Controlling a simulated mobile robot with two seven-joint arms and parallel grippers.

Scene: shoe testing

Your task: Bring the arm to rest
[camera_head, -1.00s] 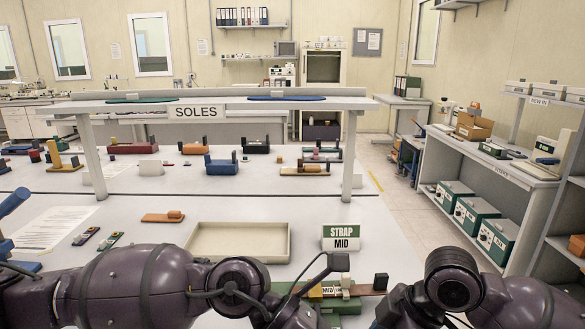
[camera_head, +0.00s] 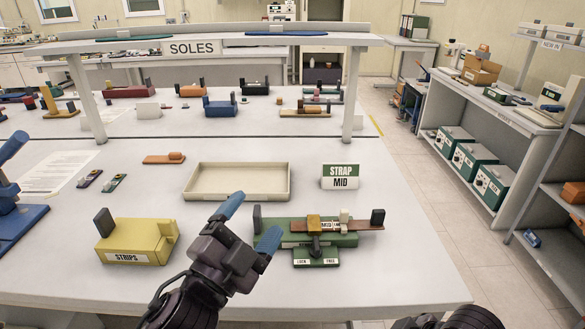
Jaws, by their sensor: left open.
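My left gripper (camera_head: 249,223) comes up from the bottom of the head view, its two blue fingers spread apart with nothing between them. It is above the white table (camera_head: 90,285), just left of a green fixture (camera_head: 280,232). A brown strap (camera_head: 360,226) lies across the top of that fixture, with an ochre block (camera_head: 314,224) on it. The fingers look apart from the strap; the right finger overlaps the fixture's left end in the picture. Part of my right arm shows at the bottom right edge, but its gripper is out of view.
A yellow block marked STRIPS (camera_head: 137,242) stands left of the gripper. An empty beige tray (camera_head: 237,196) and a STRAP MID sign (camera_head: 340,176) stand behind it. A blue tool (camera_head: 14,200) is at the left edge. The SOLES shelf (camera_head: 225,43) spans the back. The front table edge is clear.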

